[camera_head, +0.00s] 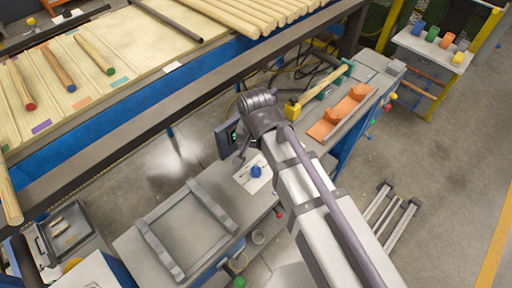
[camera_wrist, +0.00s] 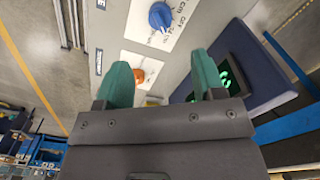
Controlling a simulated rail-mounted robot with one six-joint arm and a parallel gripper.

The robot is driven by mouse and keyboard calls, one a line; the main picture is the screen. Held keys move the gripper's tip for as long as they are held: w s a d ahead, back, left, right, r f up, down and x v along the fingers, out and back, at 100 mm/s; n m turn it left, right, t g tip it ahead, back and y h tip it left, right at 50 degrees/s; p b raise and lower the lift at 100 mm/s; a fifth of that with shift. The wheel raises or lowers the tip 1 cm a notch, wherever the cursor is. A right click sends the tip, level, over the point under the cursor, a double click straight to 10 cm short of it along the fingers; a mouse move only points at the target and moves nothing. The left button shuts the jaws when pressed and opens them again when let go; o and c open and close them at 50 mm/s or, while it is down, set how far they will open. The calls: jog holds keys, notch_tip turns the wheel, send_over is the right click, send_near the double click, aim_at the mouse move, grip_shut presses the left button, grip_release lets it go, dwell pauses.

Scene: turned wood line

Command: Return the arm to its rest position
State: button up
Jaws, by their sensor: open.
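My gripper (camera_wrist: 163,84) shows in the wrist view with its two teal fingertips apart and nothing between them. Beyond the fingers is a grey panel with a blue knob (camera_wrist: 160,16) on a white label and an orange button (camera_wrist: 139,76). A dark display with green digits (camera_wrist: 232,74) is to the right. In the head view my arm reaches up from the lower right over the grey bench. The fingers cannot be made out there. The blue knob (camera_head: 257,171) and the display (camera_head: 228,138) are close to the arm's end.
A grey bench (camera_head: 210,180) carries an empty frame (camera_head: 185,228). A wood line with dowels (camera_head: 60,70) is at upper left. A metal rack (camera_head: 390,215) stands on open floor at right.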

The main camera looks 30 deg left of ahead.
jog(key=shift+f, duration=0.1)
jog(key=w+d+m, duration=0.1)
jog(key=w+d, duration=0.2)
jog(key=d, duration=1)
jog(key=w+d+m, duration=0.1)
jog(key=w+d, duration=0.2)
jog(key=d, duration=1.1)
jog(key=w+d+m, duration=0.1)
jog(key=w+d, duration=0.2)
jog(key=d, duration=1.1)
jog(key=shift+w+d+m, duration=0.2)
jog(key=shift+d+m, duration=0.05)
jog(key=shift+m, duration=0.05)
